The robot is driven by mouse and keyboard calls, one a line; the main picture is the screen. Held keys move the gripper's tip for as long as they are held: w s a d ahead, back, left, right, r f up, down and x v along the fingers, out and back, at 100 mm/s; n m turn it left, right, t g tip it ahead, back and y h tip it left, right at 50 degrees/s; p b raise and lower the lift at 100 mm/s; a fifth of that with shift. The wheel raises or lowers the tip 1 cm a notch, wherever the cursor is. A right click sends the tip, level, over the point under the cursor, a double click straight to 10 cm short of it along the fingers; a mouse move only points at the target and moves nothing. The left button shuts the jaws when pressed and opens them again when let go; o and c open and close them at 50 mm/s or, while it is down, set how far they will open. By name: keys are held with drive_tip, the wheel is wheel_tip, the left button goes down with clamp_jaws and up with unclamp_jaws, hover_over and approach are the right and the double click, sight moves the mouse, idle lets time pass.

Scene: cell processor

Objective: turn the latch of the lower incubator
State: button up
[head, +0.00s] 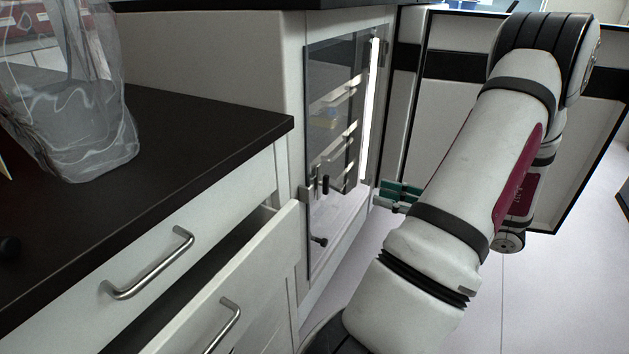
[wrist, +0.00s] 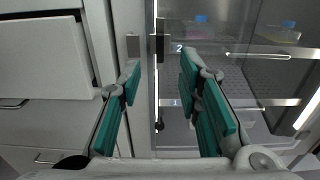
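The lower incubator's clear glass door (head: 322,120) shows in the head view under the dark counter. A dark upright latch (head: 326,184) sits near the left edge of the door, beside a small metal plate. In the wrist view the dark latch (wrist: 160,47) is upright, beside the mark "2", ahead of and between my fingers. My gripper (wrist: 160,78) is open with its teal finger pads apart and nothing between them. In the head view my gripper (head: 398,194) is right of the door, apart from the latch and partly hidden by my arm.
A dark knob (head: 319,240) sits low on the door. Left of it, a drawer (head: 240,250) stands partly pulled out. A clear plastic bag (head: 80,110) rests on the dark worktop (head: 190,125). A white panel (head: 455,120) stands behind my arm. Shelves (wrist: 272,55) show behind the glass.

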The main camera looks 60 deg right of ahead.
sight(329, 178)
drive_tip(key=w+b, duration=0.1)
drive_tip(key=w, duration=0.3)
drive_tip(key=w+b, duration=0.1)
drive_tip(key=w, duration=0.4)
drive_tip(key=w+a+b, duration=0.1)
drive_tip(key=w, duration=0.4)
drive_tip(key=shift+b, duration=0.4)
clamp_jaws()
